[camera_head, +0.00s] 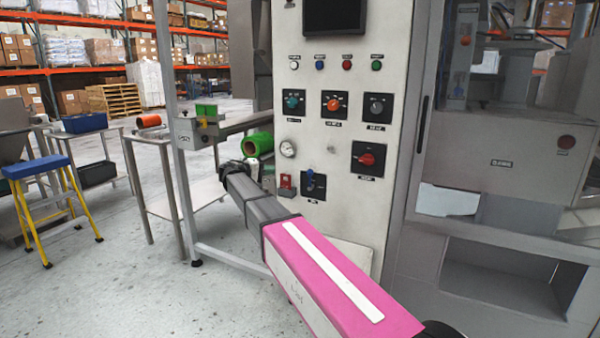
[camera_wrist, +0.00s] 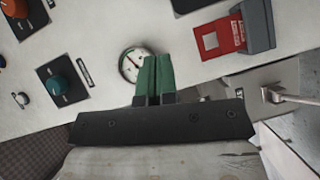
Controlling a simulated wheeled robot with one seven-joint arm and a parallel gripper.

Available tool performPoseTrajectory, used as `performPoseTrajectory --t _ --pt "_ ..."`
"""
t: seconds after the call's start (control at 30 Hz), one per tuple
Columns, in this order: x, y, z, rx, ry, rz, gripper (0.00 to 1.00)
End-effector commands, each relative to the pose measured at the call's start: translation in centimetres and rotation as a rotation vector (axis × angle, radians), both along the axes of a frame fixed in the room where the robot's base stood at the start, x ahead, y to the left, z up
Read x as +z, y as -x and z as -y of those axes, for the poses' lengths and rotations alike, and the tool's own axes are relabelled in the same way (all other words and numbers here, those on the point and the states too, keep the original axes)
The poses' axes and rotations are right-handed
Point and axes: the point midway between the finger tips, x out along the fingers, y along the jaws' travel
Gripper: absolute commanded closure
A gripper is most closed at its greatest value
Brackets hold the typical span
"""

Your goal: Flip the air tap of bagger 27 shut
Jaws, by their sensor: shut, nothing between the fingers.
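My gripper (camera_wrist: 153,78) is shut and empty; its green fingers sit close together in front of the bagger's pale panel, overlapping the lower right edge of the round gauge (camera_wrist: 133,65). In the wrist view a metal lever (camera_wrist: 285,98) on a small boss stands to the right of the fingers, apart from them, beside a plate with a partly hidden label. It looks like the air tap; I cannot read its label. In the head view my arm hides that spot. The bagger's panel (camera_head: 335,70) stands upright, and its number is not readable.
Several knobs, including a red one (camera_head: 366,159), stick out. A blue step stool (camera_head: 40,170) stands left.

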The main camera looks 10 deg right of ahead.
Motion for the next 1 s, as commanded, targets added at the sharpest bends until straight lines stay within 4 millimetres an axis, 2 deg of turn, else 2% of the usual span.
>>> performPoseTrajectory --t 0.27,0.43,0.93,1.0 --pt "-0.1 0.0 0.1 -0.001 -0.002 -0.002 1.0" --pt "-0.3 -0.4 1.3 -0.002 -0.002 -0.002 1.0" --pt "-1.3 -3.6 9.7 -0.001 -0.001 -0.003 1.0" --pt "-1.5 -2.7 10.7 -0.001 -0.001 -0.003 1.0"
